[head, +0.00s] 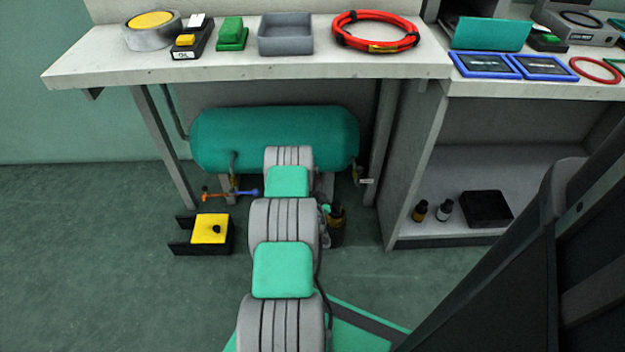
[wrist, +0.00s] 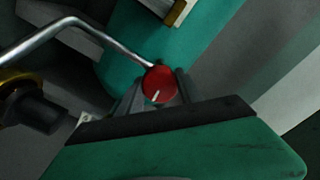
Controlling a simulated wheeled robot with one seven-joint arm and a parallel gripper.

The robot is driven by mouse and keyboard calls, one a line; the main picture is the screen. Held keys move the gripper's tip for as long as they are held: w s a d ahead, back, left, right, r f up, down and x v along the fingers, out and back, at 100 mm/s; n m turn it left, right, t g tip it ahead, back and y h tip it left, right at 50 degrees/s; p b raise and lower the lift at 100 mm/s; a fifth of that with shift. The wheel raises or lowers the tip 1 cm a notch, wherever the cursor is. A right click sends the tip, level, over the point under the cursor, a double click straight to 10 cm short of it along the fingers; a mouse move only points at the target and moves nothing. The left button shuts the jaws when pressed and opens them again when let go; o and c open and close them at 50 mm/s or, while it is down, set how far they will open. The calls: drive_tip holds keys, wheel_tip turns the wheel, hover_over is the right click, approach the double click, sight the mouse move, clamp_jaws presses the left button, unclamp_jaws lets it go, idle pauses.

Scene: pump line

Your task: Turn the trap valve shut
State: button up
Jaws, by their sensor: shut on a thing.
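A round red knob (wrist: 160,84) with a white pointer line shows in the wrist view, at the end of a bent silver pipe (wrist: 95,38). It appears to be the trap valve's knob. My gripper (wrist: 157,96) has one dark finger on each side of the knob and is shut on it. The white line points down and slightly left. In the head view my arm covers the knob and the gripper, in front of the teal tank (head: 225,135) under the bench.
An orange and blue lever (head: 228,195) sits below the tank's left side. A yellow-topped black unit (head: 210,229) stands on the floor to the left. A dark bottle (head: 337,225) stands right of my arm. The bench top (head: 240,68) overhangs the tank.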

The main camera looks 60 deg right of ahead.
drive_tip(key=shift+m, duration=0.9)
drive_tip(key=o, duration=1.4)
drive_tip(key=shift+c, duration=0.2)
drive_tip(key=p+v, duration=0.2)
drive_tip(key=v, duration=0.5)
drive_tip(key=shift+s+a, duration=0.15)
drive_tip(key=shift+a, duration=0.2)
